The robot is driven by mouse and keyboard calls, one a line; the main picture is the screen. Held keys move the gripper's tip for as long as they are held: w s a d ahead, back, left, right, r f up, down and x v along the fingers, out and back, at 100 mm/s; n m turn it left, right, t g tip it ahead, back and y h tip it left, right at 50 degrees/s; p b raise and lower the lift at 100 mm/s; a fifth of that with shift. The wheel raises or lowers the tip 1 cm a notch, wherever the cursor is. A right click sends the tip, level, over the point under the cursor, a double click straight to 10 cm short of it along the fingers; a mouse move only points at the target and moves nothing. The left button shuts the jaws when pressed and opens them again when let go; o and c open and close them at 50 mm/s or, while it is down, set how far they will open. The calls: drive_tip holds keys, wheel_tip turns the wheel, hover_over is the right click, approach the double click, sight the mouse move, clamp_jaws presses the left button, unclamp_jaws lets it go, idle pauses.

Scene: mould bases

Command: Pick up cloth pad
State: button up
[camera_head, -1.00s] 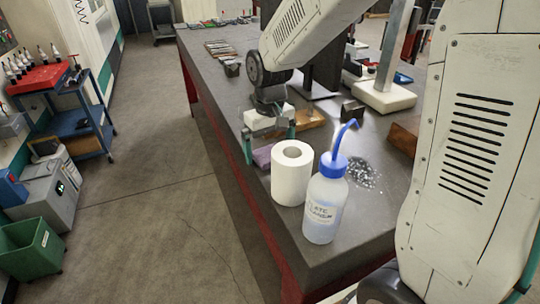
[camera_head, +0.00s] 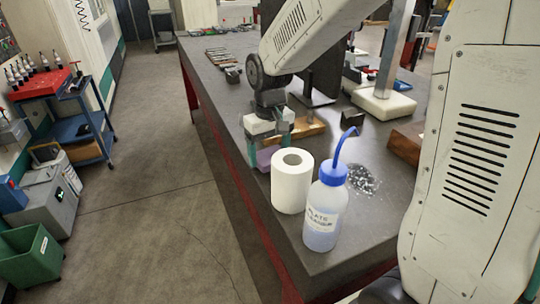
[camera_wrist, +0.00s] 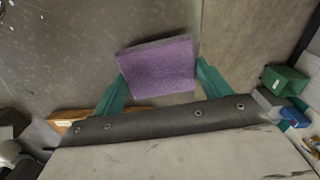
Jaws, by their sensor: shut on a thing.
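The cloth pad is purple and roughly square. In the head view the pad (camera_head: 266,157) is at the table's left edge, just behind the white paper roll, which hides part of it. In the wrist view the pad (camera_wrist: 158,68) sits between the two green fingers, a little tilted. My gripper (camera_head: 268,150) is over the pad with its fingers down at its sides; in the wrist view my gripper (camera_wrist: 160,68) is shut on it. I cannot tell whether the pad touches the table.
The paper roll (camera_head: 291,181) and a blue-capped bottle (camera_head: 325,205) stand close in front of the pad. Metal shavings (camera_head: 361,179) lie right of them. A copper-brown block (camera_head: 308,128) is behind. The floor left of the table is open.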

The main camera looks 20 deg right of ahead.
wheel_tip(320, 180, up, 27)
drive_tip(key=shift+f, duration=0.15)
drive_tip(key=shift+o, duration=0.5)
